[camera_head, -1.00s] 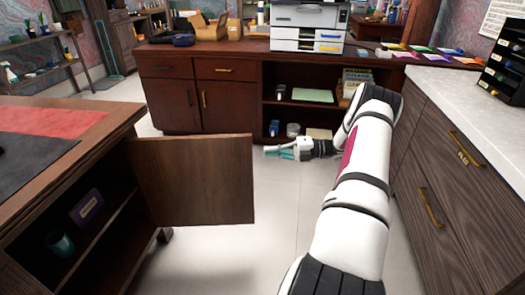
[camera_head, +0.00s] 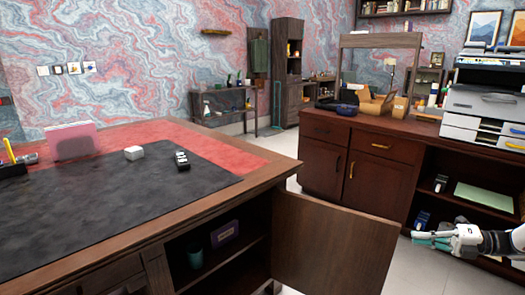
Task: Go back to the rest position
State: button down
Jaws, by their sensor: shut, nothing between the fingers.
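My gripper (camera_head: 432,240) is at the lower right of the head view, with teal fingertips pointing left. It is shut and empty. It hangs in front of the dark cabinet's open shelves, to the right of the desk's open door. The rest of my arm runs out of the picture at the right edge.
The leather desk (camera_head: 250,183) fills the left, with a white box (camera_head: 134,153) and a black stapler-like item (camera_head: 182,160) on it. Its open wooden door (camera_head: 335,245) juts out left of my gripper. A printer (camera_head: 485,105) stands on the dark cabinet (camera_head: 395,150).

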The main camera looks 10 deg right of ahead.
jog(key=a+r+n+g+h, duration=0.1)
jog(key=a+r+n+g, duration=0.4)
jog(key=a, duration=0.4)
jog(key=a+r+n+g+h, duration=0.1)
jog(key=a+r+n+g, duration=0.1)
jog(key=a+r+n, duration=0.6)
jog(key=s+a+r+n+g+h, duration=0.2)
jog(key=s+a+r+n, duration=0.1)
jog(key=a, duration=0.3)
jog(key=s+a+r+n+g+h, duration=0.1)
jog(key=s+a+r+n, duration=0.25)
jog(key=a, duration=0.35)
jog(key=s+a+r+n+g+h, duration=0.1)
jog(key=s+a+r+n+h, duration=0.1)
jog(key=s+a+n+h, duration=0.55)
jog(key=s+f+n+t, duration=0.1)
jog(key=s+f+n, duration=0.1)
jog(key=s+n, duration=0.6)
jog(key=s+f+n+t, duration=0.1)
jog(key=s+f+n, duration=0.3)
jog(key=s, duration=0.6)
notch_tip(320, 180, up, 27)
jog(key=n+t+p, duration=0.1)
jog(key=t+p, duration=0.2)
jog(key=p, duration=2)
jog(key=shift+w+f+t+h, duration=0.2)
jog(key=shift+w+t+h, duration=0.05)
jog(key=shift+t+h, duration=0.2)
